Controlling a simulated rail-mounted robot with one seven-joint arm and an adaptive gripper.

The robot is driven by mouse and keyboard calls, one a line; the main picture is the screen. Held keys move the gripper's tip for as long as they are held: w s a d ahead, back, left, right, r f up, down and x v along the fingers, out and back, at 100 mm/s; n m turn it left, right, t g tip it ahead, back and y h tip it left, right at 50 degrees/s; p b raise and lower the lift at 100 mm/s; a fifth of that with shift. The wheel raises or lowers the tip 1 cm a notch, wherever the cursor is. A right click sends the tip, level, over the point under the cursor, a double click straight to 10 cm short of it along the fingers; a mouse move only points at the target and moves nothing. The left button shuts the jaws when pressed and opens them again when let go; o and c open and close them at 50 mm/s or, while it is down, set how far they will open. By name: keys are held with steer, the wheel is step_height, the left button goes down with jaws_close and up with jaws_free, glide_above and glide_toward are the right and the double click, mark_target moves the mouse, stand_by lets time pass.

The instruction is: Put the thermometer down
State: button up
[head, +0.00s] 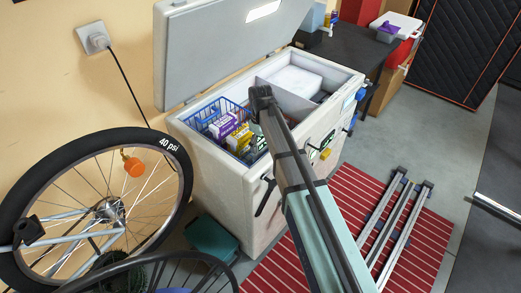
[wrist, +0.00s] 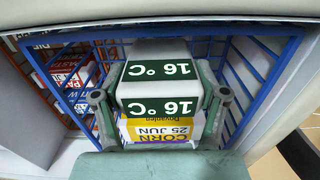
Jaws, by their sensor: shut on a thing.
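The thermometer (wrist: 160,75) is a pale block with dark green labels reading "16 °C" on two faces. My gripper (wrist: 160,100) is shut on it, one grey-green finger on each side. In the wrist view it is over the blue wire basket (wrist: 270,75), and a yellow and purple corn box (wrist: 150,132) shows partly behind it. The basket (head: 196,120) hangs inside the open chest freezer (head: 215,165) in the head view. There my arm hides most of the gripper and thermometer. I cannot tell whether the thermometer touches anything below.
The freezer lid (head: 225,50) stands raised. A bicycle wheel (head: 110,205) is at the left. A dark table (head: 350,45) stands behind, and a red striped mat (head: 345,240) lies in front.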

mark_target(261, 150)
steer(key=shift+f, duration=1.95)
steer(key=shift+f, duration=0.1)
steer(key=o, duration=1.2)
steer(key=shift+c, duration=0.2)
step_height(261, 150, up, 12)
steer(key=shift+r+b, duration=0.15)
steer(key=shift+b, duration=0.3)
